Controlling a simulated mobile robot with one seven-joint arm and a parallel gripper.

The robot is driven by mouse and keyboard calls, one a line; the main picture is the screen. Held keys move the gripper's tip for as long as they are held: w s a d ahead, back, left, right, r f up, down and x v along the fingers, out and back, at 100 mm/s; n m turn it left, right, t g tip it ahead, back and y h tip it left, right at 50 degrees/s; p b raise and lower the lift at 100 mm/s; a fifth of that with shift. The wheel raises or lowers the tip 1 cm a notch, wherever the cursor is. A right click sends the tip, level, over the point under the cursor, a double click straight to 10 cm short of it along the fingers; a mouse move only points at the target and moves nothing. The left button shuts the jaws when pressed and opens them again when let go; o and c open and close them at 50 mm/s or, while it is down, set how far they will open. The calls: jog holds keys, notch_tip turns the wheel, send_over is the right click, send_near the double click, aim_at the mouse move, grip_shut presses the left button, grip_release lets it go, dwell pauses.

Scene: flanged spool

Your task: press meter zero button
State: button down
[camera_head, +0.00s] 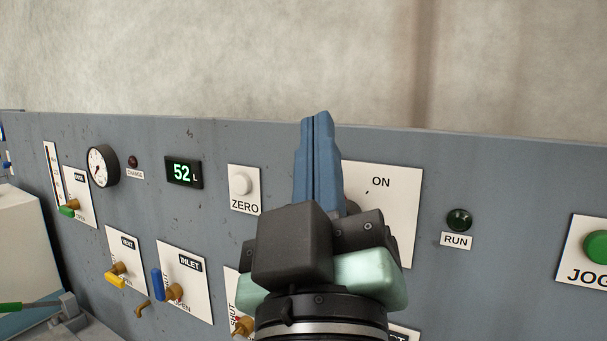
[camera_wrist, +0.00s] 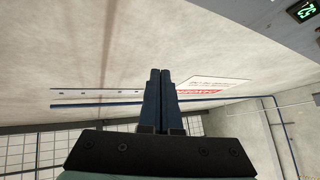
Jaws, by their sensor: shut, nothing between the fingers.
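The zero button (camera_head: 240,184) is a round white button on a white plate labelled ZERO, on the grey panel in the head view. The green digital meter (camera_head: 184,172) to its left reads 52 L; its display also shows at the top right corner of the wrist view (camera_wrist: 305,10). My gripper (camera_head: 317,116) has its blue fingers shut together and empty, pointing upward, to the right of the zero button and apart from it in the picture. In the wrist view my gripper (camera_wrist: 160,72) points toward the wall and ceiling area, and the button is not seen there.
An ON plate (camera_head: 400,200) is partly hidden behind my gripper. A RUN lamp (camera_head: 459,220) and a green JOG button (camera_head: 597,247) are on the right. A gauge (camera_head: 102,166) and yellow and blue valve handles (camera_head: 157,283) are on the left. The wall above the panel is clear.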

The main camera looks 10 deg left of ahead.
jog(key=w+a+f+n+g+y+p, duration=0.3)
jog(key=a+f+n+g+p, duration=0.3)
jog(key=n, duration=1)
jog(key=a+f+g+y, duration=0.1)
jog(key=a+f+g, duration=0.1)
jog(key=a+f, duration=0.2)
jog(key=shift+w+a+f+y+p, duration=0.15)
jog(key=shift+w+a+y+p, duration=0.15)
jog(key=shift+w+a, duration=0.15)
jog(key=p, duration=0.6)
send_near(233, 185)
jog(key=a+x, duration=0.1)
jog(key=x, duration=0.4)
jog(key=shift+w+d, duration=0.3)
jog(key=shift+w, duration=0.05)
jog(key=shift+w, duration=0.1)
